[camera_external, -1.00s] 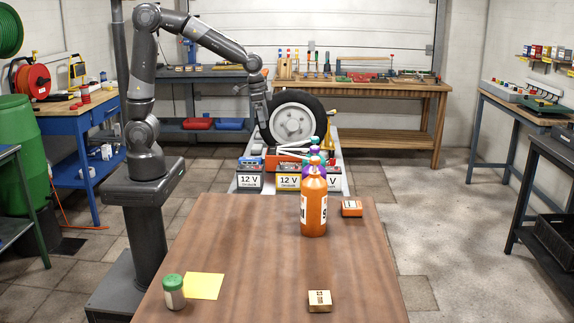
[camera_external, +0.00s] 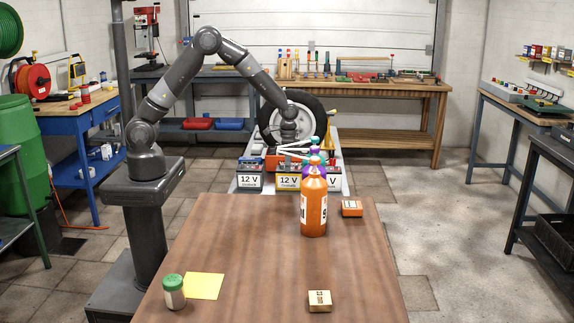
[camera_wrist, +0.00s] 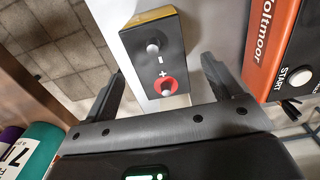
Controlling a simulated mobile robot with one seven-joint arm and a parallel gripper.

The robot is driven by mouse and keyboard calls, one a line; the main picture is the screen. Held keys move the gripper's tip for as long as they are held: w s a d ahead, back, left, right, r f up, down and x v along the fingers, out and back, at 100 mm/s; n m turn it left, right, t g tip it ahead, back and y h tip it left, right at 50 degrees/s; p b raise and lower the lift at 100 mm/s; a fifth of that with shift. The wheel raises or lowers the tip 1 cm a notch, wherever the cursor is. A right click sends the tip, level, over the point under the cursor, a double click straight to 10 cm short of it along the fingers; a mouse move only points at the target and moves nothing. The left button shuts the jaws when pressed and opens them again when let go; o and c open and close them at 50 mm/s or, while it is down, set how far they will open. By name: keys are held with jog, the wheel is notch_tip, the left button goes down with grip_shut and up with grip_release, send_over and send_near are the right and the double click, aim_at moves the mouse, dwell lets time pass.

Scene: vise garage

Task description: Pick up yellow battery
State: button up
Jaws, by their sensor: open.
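The yellow battery (camera_external: 288,183) is the middle one of three batteries in a row on a light support beyond the table, with a "12 V" label on its front. In the wrist view I look down on its black top (camera_wrist: 157,50), with a strip of yellow side, a grey post and a post with a red plus ring. My gripper (camera_wrist: 163,75) is open above it, one finger on each side of the battery top in the picture. Nothing is held. In the external view my gripper (camera_external: 288,143) is over the batteries, its fingers hard to make out.
An orange device with a START button (camera_wrist: 283,50) is close to my right finger in the wrist view. Other batteries flank the yellow one, the left (camera_external: 249,180) and right. A tyre (camera_external: 300,108) is behind.

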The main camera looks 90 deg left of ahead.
aim_at(289, 174)
jog(key=shift+w+f, duration=0.15)
jog(key=shift+f, duration=3.05)
jog(key=shift+c, duration=0.3)
jog(key=shift+r, duration=0.1)
jog(key=c, duration=1.8)
